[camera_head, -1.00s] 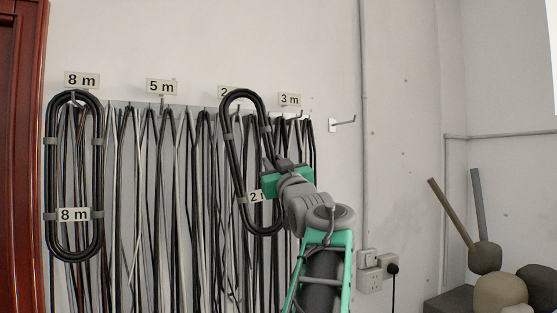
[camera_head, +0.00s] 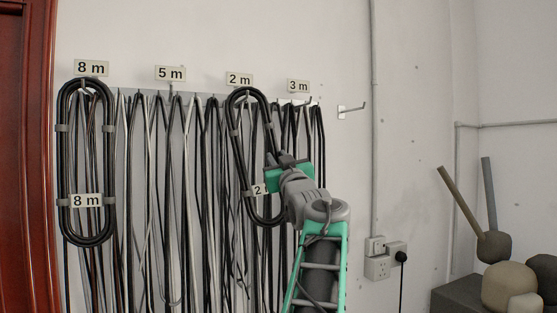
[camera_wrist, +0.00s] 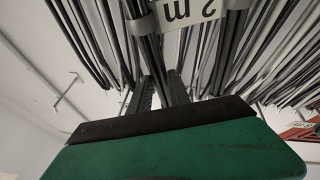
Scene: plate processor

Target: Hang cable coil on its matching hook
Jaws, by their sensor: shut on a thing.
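The black cable coil (camera_head: 238,150) is a long loop with grey ties and a partly hidden tag reading "2". It hangs slightly tilted, its top just below the "2 m" wall sign (camera_head: 239,79). My gripper (camera_head: 271,168) is shut on the coil's right side. In the wrist view, my gripper (camera_wrist: 160,92) has its dark fingers at the black strands of the coil (camera_wrist: 148,50), beside the upside-down "2 m" tag (camera_wrist: 186,11). The hook under the "2 m" sign is largely hidden by the coil top. I cannot tell whether the loop is around it.
An "8 m" coil (camera_head: 66,160) hangs at the left. Signs "5 m" (camera_head: 170,73) and "3 m" (camera_head: 298,86) mark other hooks on the rail. Many loose cables hang behind. A bare hook (camera_head: 351,109) is at the right, with sockets (camera_head: 377,267) below.

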